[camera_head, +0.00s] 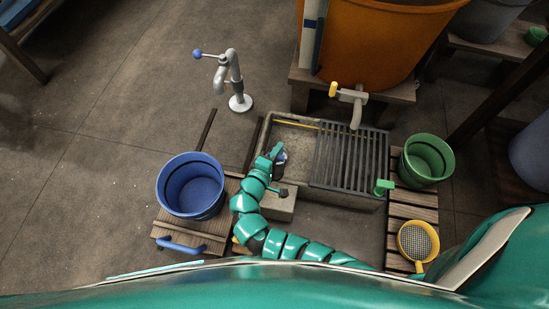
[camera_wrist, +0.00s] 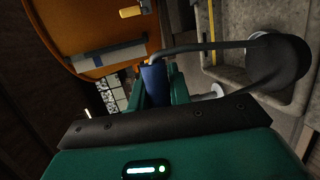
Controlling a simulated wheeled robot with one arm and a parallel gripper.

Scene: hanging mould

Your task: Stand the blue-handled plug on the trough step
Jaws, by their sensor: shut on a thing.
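My gripper (camera_head: 278,155) is over the left part of the stone trough (camera_head: 285,127) in the head view. In the wrist view its green fingers are shut on the blue handle (camera_wrist: 154,84) of the plug. A grey bent rod runs right from the handle towards a dark round disc (camera_wrist: 282,62), apparently the plug's end, near the trough wall. The plug is hard to make out in the head view, where my arm and gripper cover part of it. The trough step (camera_head: 281,209), a pale block, lies below my gripper in the picture, partly behind my arm.
A dark slatted grate (camera_head: 349,157) covers the trough's right part, with a green-handled thing (camera_head: 383,187) at its corner. A blue bucket (camera_head: 191,186) stands left, a green bucket (camera_head: 427,160) right. The orange tank's tap (camera_head: 354,103) overhangs the grate.

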